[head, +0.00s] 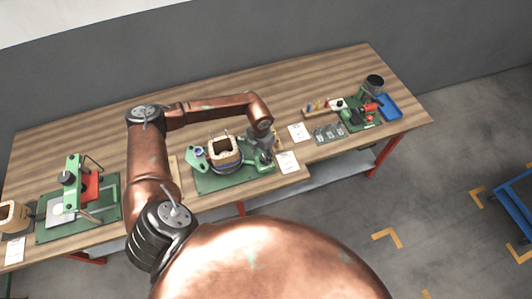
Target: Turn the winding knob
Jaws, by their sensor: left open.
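The winding station has a green base plate (213,184) near the front edge of the bench, left of centre. A cream coil former (225,150) with a dark lower band sits on it. A green bracket (192,160) with a small rounded part stands at its left end. More green and grey machine parts (264,160) stand at its right end. I cannot tell for sure which part is the winding knob. My left gripper (274,144) is open, just right of the former and close to the right-end parts. My arm hides some of this area. My right gripper is out of view.
The wooden bench (300,75) is bare at the back. A green press with a red part (90,187) stands at left. A green machine (352,114) and a blue tray (390,107) stand at right. White cards (299,132) lie near the front.

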